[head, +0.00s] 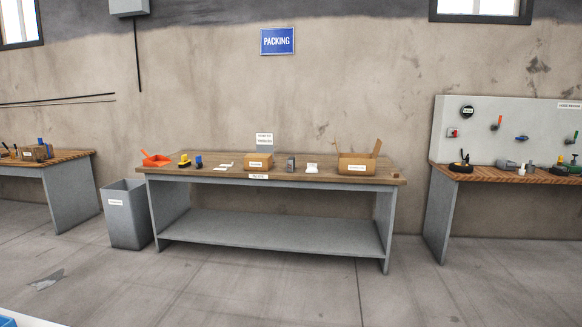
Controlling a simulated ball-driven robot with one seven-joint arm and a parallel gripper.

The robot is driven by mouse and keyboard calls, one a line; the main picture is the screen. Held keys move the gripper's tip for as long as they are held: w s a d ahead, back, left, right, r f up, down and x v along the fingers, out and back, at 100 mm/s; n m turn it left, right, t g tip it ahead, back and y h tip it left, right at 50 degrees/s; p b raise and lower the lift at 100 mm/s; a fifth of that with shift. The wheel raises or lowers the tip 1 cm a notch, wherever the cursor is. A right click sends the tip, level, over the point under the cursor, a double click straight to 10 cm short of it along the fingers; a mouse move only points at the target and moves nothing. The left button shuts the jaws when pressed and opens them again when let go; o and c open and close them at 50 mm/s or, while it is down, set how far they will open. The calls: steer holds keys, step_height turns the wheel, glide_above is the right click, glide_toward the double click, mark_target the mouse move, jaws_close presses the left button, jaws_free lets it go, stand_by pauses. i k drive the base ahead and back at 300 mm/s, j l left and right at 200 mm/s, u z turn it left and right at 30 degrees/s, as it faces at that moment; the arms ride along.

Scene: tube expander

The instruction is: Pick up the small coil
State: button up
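I cannot make out a small coil for certain in the head view. A dark, round, low object (461,168) lies at the left end of the right bench, with something thin standing at it. It is too small to tell whether it is a coil. Other small items on the benches are also too small to identify surely. My gripper is not in view.
The packing table (290,181) stands ahead, holding an orange dustpan-like item (156,160), small items and cardboard boxes (357,165). A grey bin (126,214) stands at its left. The right bench (500,175) has a tool panel (535,120). The floor (240,285) is clear in front.

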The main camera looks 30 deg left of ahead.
mark_target(290, 162)
steer(key=i+j+u, duration=0.35)
steer(key=i, duration=0.4)
steer(key=i+u, duration=0.3)
steer(key=i, duration=2.3)
